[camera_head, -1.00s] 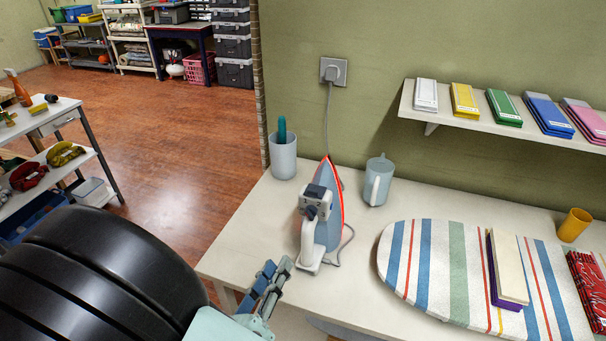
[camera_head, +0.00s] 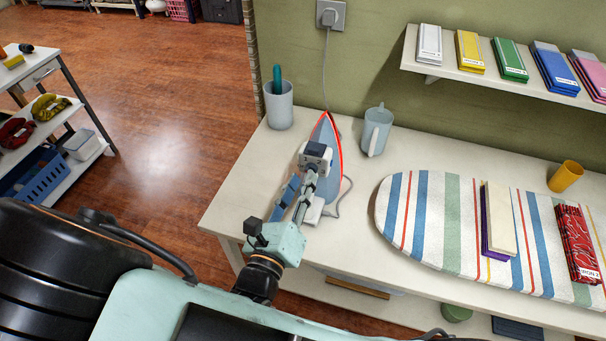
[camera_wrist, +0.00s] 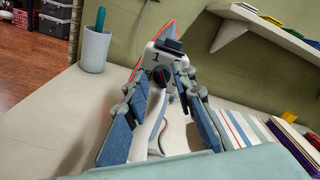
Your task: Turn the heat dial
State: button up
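The iron (camera_head: 333,140) stands on its heel on the white worktop, with a pale blue sole plate and red edge. Its heat dial (camera_wrist: 160,76) is a dark round knob on a white block marked "1". It shows between my fingertips in the wrist view. In the head view my gripper largely covers the dial. My gripper (camera_head: 299,184) is open in front of the iron, and its two blue-padded fingers (camera_wrist: 164,88) are apart, one on each side of the dial. I cannot tell whether either finger touches it.
A cup with a green item (camera_head: 279,106) stands behind left of the iron, a grey mug (camera_head: 376,132) behind right. The striped ironing board (camera_head: 425,220) lies to the right. The iron's cord runs to the wall socket (camera_head: 330,16). The worktop's left front is clear.

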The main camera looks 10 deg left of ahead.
jog(key=shift+w+d, duration=0.1)
jog(key=shift+w, duration=1)
grip_shut()
